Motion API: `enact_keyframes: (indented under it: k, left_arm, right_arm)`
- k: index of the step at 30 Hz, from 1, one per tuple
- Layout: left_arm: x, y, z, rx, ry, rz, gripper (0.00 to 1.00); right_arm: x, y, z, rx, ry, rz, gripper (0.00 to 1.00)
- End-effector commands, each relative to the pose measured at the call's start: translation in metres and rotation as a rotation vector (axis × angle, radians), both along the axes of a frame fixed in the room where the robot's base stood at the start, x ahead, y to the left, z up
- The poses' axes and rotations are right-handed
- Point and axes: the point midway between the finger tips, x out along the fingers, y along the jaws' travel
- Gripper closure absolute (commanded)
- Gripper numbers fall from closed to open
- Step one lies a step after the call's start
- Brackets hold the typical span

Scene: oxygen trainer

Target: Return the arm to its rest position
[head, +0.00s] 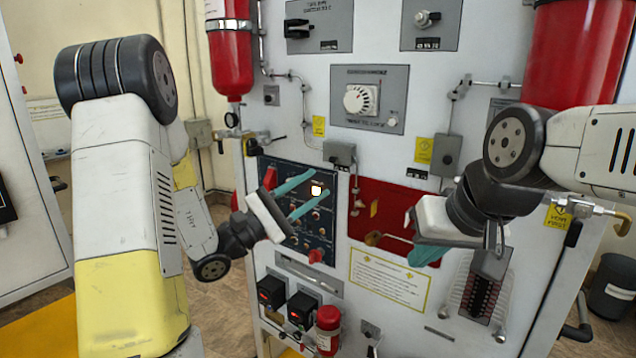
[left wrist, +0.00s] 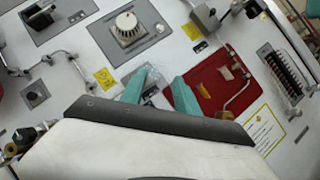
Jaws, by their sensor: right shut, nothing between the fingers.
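My left gripper (head: 319,187) is open, its two teal fingers apart in front of the dark blue switch panel (head: 284,226) in the head view. A small bright white item (head: 316,189) shows between the fingertips; I cannot tell whether they touch it. The left wrist view shows the same open fingers (left wrist: 160,75) with a gap between them, against the white trainer face. My right gripper (head: 425,257) is shut and empty, low in front of the panel, right of the red recessed plate (head: 385,205). Both arms are bent and reach toward the trainer.
The white trainer panel (head: 300,100) fills the middle. Red cylinders stand at its upper left (head: 230,55) and upper right (head: 580,50). A white dial (head: 361,99) sits at centre. Pipes, black boxes (head: 302,309) and a small red bottle (head: 327,331) stick out from the panel.

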Motion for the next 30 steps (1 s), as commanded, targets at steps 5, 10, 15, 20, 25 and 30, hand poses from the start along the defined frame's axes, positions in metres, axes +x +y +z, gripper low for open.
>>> enact_keyframes:
  k: [5,10,15,20,25,30]
  left_arm:
    - [-0.082,-0.054,0.018,0.246,-0.034,-0.316,0.63]
    - [-0.162,-0.071,-0.004,0.609,-0.078,-0.541,0.63]
    - [-0.212,-0.047,-0.041,1.033,-0.156,-0.622,0.63]
    - [-0.222,0.003,-0.065,1.446,-0.267,-0.554,0.63]
    - [-0.205,0.058,-0.057,1.806,-0.406,-0.365,0.63]
    - [-0.191,0.090,-0.037,1.998,-0.505,-0.206,0.63]
  right_arm:
    - [0.000,0.000,0.000,0.000,0.000,0.000,1.00]
    - [0.000,0.000,0.000,0.000,0.000,0.000,1.00]
    - [0.000,0.000,0.000,0.000,0.000,0.000,1.00]
    - [0.000,0.000,0.000,0.000,0.000,0.000,1.00]
    - [0.000,0.000,0.000,0.000,0.000,0.000,1.00]
    - [0.000,0.000,0.000,0.000,0.000,0.000,1.00]
